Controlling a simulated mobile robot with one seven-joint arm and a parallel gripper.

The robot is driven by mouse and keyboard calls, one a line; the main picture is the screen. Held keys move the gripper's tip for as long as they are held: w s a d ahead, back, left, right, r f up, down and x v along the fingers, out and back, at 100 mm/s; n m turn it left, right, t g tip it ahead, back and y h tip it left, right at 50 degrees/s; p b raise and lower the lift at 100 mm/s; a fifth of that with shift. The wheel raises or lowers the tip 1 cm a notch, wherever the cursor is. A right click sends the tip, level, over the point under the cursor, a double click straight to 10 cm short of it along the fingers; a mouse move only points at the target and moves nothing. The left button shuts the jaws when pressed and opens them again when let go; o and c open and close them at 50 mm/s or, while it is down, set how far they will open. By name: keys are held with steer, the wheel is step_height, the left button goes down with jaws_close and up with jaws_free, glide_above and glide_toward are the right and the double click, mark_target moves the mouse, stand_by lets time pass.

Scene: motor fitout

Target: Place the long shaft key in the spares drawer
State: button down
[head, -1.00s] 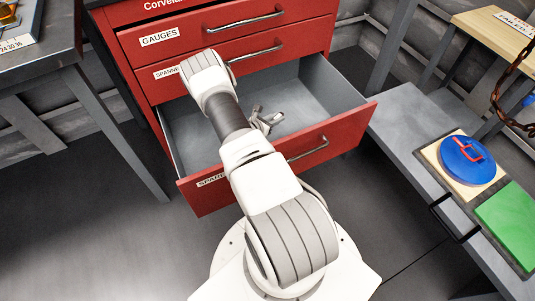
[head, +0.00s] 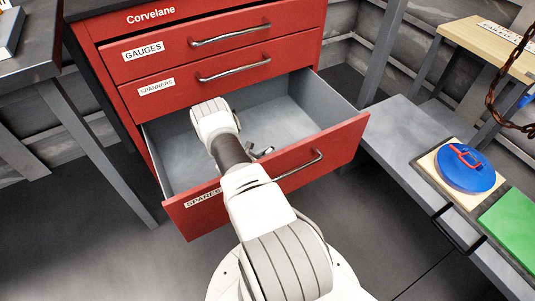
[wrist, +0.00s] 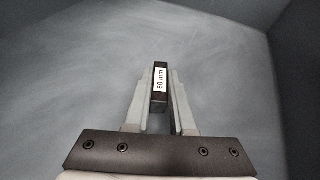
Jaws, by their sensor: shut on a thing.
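The spares drawer (head: 340,143) is pulled open, with its SPARES label partly behind my arm. Its grey floor looks bare where it shows. My gripper (wrist: 161,72) is over the inside of the drawer and shut on the shaft key (wrist: 160,88), a dark narrow bar with a white label reading 60 mm. The key stands out between the fingertips, above the grey drawer floor. In the head view my gripper (head: 262,151) is partly hidden by my arm and the drawer front, and the key cannot be made out.
The GAUGES drawer (head: 190,46) and SPANNERS drawer (head: 220,80) above are shut. A grey bench on the right bears a blue disc with a red handle (head: 466,170) and a green plate (head: 512,221). A dark table (head: 38,60) stands at left.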

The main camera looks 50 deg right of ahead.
steer(key=c, duration=0.8)
jaws_free()
steer(key=shift+o, duration=0.2)
